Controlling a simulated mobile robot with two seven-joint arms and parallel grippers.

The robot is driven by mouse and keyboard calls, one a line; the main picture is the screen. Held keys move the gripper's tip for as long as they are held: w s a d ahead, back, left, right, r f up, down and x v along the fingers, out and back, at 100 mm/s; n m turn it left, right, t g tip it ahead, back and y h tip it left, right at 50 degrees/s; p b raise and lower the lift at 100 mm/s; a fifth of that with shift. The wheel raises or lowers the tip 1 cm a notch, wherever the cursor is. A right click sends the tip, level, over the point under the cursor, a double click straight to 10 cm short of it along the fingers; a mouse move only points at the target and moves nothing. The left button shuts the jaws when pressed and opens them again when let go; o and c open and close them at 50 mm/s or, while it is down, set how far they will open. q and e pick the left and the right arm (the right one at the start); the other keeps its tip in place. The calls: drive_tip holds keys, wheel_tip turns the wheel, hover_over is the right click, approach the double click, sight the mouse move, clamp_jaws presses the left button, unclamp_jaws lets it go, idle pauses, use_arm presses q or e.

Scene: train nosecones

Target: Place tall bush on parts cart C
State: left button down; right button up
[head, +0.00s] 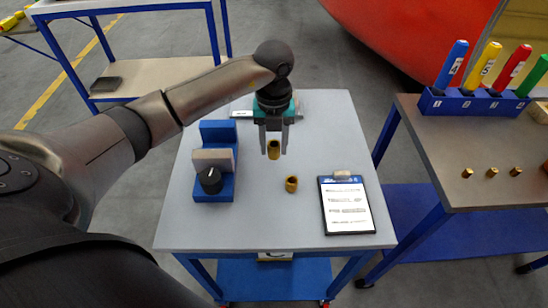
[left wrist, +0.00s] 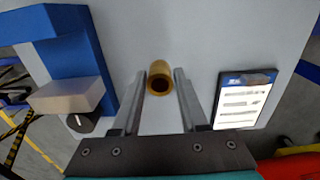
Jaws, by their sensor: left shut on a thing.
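Parts cart C (head: 190,225) has a light grey top and a C label on its front edge. My left gripper (head: 273,142) is over the cart's middle, pointing down and shut on the tall bush (head: 274,151), a brass tube. The bush also shows in the left wrist view (left wrist: 160,81), between the fingers (left wrist: 164,80). It looks upright; I cannot tell whether its lower end touches the top. A shorter brass bush (head: 291,184) stands on the cart, nearer me. My right gripper is not in view.
A blue fixture (head: 223,187) with a black knob stands on the cart's left; a clipboard (head: 347,206) lies at right. The right bench (head: 470,190) holds colored handles and small brass parts. The cart's front is clear.

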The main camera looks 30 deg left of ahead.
sight(274, 156)
use_arm(q)
drive_tip(key=shift+f, duration=0.65)
drive_tip(key=shift+f+b, duration=0.3)
drive_tip(key=shift+f, duration=1.35)
drive_tip(key=shift+f, duration=0.15)
drive_tip(key=shift+c, duration=2.2)
unclamp_jaws()
drive_tip(key=shift+r, duration=0.5)
wheel_tip(274, 156, up, 11)
drive_tip(key=p, duration=0.1)
drive_tip(key=shift+r, duration=0.2)
